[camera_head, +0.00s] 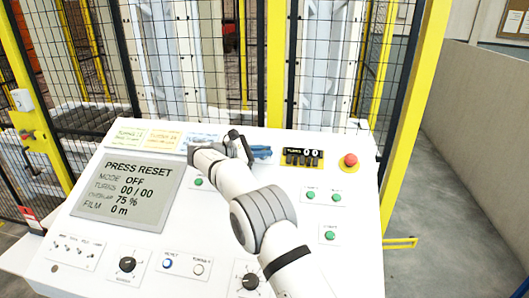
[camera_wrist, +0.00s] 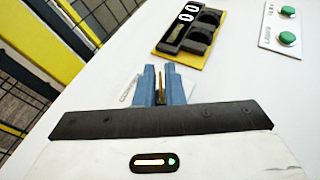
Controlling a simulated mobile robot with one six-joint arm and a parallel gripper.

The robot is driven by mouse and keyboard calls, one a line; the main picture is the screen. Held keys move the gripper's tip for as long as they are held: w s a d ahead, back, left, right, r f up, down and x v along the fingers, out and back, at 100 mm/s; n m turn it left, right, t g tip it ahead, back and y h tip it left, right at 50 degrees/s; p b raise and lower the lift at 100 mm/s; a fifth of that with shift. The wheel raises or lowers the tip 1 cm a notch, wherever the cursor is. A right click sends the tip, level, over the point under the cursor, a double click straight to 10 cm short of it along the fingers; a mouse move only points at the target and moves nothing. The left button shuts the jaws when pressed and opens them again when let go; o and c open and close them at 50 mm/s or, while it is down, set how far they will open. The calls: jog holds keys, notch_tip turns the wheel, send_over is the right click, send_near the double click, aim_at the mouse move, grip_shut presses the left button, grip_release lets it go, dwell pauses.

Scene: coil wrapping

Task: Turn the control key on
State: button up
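In the wrist view a thin brass-coloured piece, apparently the control key (camera_wrist: 162,84), stands between the two blue fingers of my gripper (camera_wrist: 161,86). The fingers are close together, one on each side of it. I cannot tell whether they touch it. The lower part of the key and its lock are hidden behind the fingers and the dark palm bar. In the head view my gripper (camera_head: 262,152) is low over the upper middle of the white control panel (camera_head: 225,275), pointing right. The key cannot be made out there.
Right of my gripper are a black counter on a yellow plate (camera_head: 302,157), a red emergency button (camera_head: 350,160) and several green buttons (camera_head: 330,235). A screen (camera_head: 127,190) at left reads "PRESS RESET" and "MODE OFF". Mesh fencing (camera_head: 170,60) stands behind the panel.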

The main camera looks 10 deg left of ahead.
jog(key=shift+o, duration=1.4)
jog(key=b+v, duration=0.2)
jog(key=v, duration=0.5)
jog(key=shift+s+a, duration=0.2)
jog(key=shift+a, duration=0.15)
